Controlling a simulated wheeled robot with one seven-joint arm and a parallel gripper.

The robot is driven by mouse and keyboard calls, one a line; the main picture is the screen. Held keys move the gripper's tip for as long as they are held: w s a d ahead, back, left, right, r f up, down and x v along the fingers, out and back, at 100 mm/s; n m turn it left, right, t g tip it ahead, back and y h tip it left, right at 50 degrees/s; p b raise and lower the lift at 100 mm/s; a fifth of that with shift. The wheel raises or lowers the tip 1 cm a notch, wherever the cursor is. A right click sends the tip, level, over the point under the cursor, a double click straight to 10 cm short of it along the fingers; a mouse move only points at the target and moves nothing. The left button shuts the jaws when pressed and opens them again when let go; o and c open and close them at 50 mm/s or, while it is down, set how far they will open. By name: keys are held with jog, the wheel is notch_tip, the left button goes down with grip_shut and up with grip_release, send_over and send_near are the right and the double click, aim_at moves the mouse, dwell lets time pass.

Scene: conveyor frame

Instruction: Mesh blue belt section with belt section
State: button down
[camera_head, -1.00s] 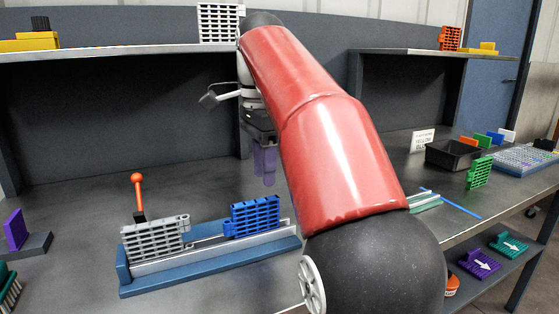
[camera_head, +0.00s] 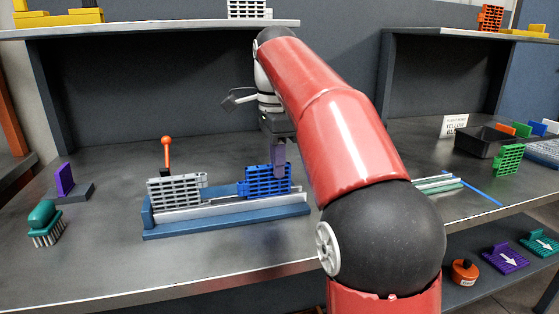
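In the head view, the blue belt section (camera_head: 267,181) stands upright in the right part of a blue fixture with a light rail (camera_head: 228,225). The grey belt section (camera_head: 174,191) stands upright in the left part of the same fixture. A gap with a low grey-blue strip shows between the two sections. My gripper (camera_head: 278,160) points down at the blue section, its purple fingers reaching the section's top edge. The fingers overlap in this view, so I cannot tell whether they are closed on it.
An orange-knobbed lever (camera_head: 166,154) stands behind the grey section. A teal brush (camera_head: 43,222) and a purple piece on a grey block (camera_head: 68,182) are at the left. A black bin (camera_head: 484,139) and a green section (camera_head: 508,160) are at the right. The front table is clear.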

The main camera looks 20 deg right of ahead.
jog(key=shift+a+p, duration=0.6)
jog(key=shift+a, duration=2.9)
jog(key=c, duration=1.3)
grip_release()
jog(key=shift+c, duration=0.2)
